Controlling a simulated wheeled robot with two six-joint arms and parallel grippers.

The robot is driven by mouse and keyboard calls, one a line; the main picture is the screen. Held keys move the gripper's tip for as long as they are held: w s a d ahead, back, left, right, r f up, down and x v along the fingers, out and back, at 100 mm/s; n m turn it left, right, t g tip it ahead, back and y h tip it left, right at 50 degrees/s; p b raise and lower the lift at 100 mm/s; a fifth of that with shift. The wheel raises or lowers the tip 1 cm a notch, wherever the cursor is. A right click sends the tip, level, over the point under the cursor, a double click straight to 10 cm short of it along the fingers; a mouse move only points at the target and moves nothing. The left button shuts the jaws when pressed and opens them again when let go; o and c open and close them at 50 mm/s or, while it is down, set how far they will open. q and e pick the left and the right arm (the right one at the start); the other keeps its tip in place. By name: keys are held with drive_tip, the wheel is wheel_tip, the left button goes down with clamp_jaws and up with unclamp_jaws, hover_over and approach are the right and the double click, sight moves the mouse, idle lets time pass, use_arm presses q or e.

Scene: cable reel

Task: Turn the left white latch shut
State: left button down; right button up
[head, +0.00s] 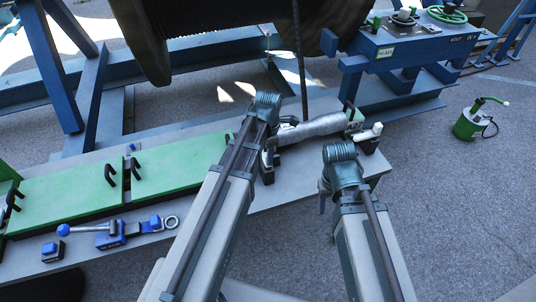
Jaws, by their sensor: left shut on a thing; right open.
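A silver-grey cylinder (312,129) lies across the grey bench right of centre. A white latch handle (372,131) stands on a dark block at its right end. My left gripper (269,163) is at the cylinder's left end, pointing down, shut on what appears to be the left white latch. That latch is almost wholly hidden behind the gripper and arm, so its angle cannot be told. My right gripper (323,192) is open, apart from the cylinder, near the bench's front edge; its own wrist hides most of it.
Green panels (70,195) with black handles cover the bench's left part. A blue clamp tool (110,233) and a small blue block (52,251) lie in front. Behind stand the dark reel (230,30) and its blue frame. A green pump (470,122) stands on the floor right.

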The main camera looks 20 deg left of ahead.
idle(0.3)
use_arm(q)
drive_tip(key=c, duration=0.6)
unclamp_jaws()
drive_tip(key=shift+o, duration=0.2)
wheel_tip(320, 180, up, 14)
drive_tip(key=p, duration=1.4)
drive_tip(key=shift+f, duration=0.1)
